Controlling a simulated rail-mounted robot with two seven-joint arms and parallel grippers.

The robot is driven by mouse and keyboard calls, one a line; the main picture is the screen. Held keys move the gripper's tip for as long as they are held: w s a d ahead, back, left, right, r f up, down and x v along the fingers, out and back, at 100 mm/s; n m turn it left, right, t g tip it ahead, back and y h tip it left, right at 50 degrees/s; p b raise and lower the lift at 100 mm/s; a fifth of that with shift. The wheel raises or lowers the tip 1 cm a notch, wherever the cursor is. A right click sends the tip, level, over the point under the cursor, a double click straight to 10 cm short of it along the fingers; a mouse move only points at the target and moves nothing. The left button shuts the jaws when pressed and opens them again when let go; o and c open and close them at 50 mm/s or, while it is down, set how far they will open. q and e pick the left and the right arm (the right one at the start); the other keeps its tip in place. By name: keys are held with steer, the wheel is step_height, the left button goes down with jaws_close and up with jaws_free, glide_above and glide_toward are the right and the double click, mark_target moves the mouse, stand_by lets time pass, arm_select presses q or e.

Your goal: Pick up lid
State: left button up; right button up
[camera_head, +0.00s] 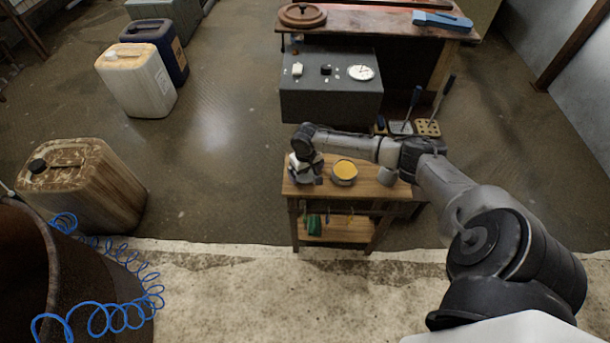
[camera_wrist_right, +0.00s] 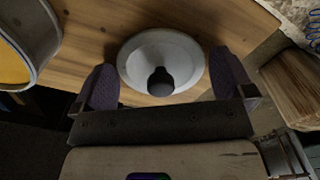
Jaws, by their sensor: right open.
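The lid (camera_wrist_right: 137,62) is a pale grey round disc with a black knob, lying on the wooden table top in the right wrist view. My right gripper (camera_wrist_right: 166,84) is open, with one dark finger at each side of the lid. I cannot tell whether the fingers touch it. In the head view my right gripper (camera_head: 305,178) points down over the left part of the small wooden table (camera_head: 382,192) and mostly hides the lid. A round metal pot (camera_head: 344,174) with yellow contents stands to the right of the gripper. My left gripper is out of view.
The pot's rim (camera_wrist_right: 52,40) shows at the left of the right wrist view, close to the gripper. A grey box (camera_head: 330,100) with knobs and a dial stands behind the table. Tools with blue handles (camera_head: 412,104) stand at the back right. Jerrycans (camera_head: 137,80) stand at the left.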

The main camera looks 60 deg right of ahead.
steer(key=shift+c, duration=0.5)
steer(key=shift+c, duration=0.6)
steer(key=c, duration=0.4)
steer(key=shift+r, duration=0.1)
